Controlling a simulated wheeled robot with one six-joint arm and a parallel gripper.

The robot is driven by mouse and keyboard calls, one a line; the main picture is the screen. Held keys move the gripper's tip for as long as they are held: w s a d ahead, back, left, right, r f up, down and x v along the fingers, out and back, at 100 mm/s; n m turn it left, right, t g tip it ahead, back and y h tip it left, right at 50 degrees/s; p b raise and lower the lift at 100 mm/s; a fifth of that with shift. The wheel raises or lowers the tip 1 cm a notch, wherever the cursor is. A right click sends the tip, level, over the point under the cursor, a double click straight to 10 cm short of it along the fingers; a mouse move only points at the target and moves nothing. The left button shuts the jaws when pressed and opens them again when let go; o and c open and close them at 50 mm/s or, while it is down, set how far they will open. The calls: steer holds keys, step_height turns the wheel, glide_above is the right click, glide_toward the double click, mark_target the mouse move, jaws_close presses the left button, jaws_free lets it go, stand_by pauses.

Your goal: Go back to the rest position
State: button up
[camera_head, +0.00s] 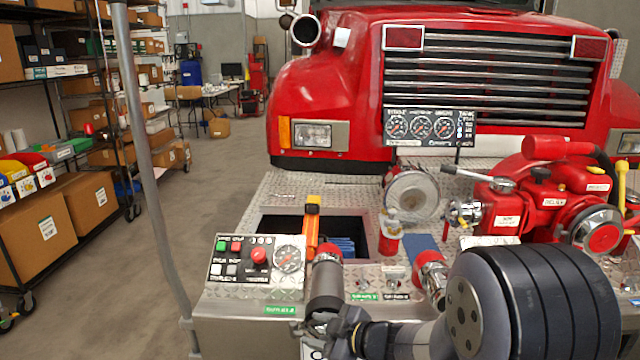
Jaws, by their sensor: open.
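My arm comes in at the lower right, with a large black ribbed joint in front of the bumper. My gripper (335,325) is small and dark at the bottom middle, in front of the bumper's front edge. It is open, and I see nothing held in it. It overlaps the lower end of a grey cylinder with a red top (326,290); I cannot tell whether they touch. My arm hides part of the bumper's right side.
A red truck (340,80) stands behind the diamond-plate bumper (290,190). The bumper carries a control panel (257,262), a red pump (530,200), a red bottle (390,235) and an open bin. A grey pole (150,170) and shelves (75,160) stand left; floor between is clear.

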mark_target(312, 326)
steer(key=x, duration=0.4)
steer(key=shift+s+f, duration=0.1)
steer(key=shift+w+f+b, duration=0.2)
steer(key=shift+w+b, duration=0.05)
steer(key=shift+b, duration=0.5)
steer(key=d+r+m+t+y+b, duration=0.1)
steer(key=y+b, duration=0.1)
steer(key=b, duration=0.1)
steer(key=shift+s+d+r+b, duration=0.1)
steer(key=shift+d+b, duration=0.1)
steer(key=shift+b, duration=0.1)
steer(key=shift+d+r+m+y, duration=0.1)
steer(key=shift+r+m+y, duration=0.2)
steer(key=shift+y, duration=0.1)
steer(key=shift+r, duration=0.1)
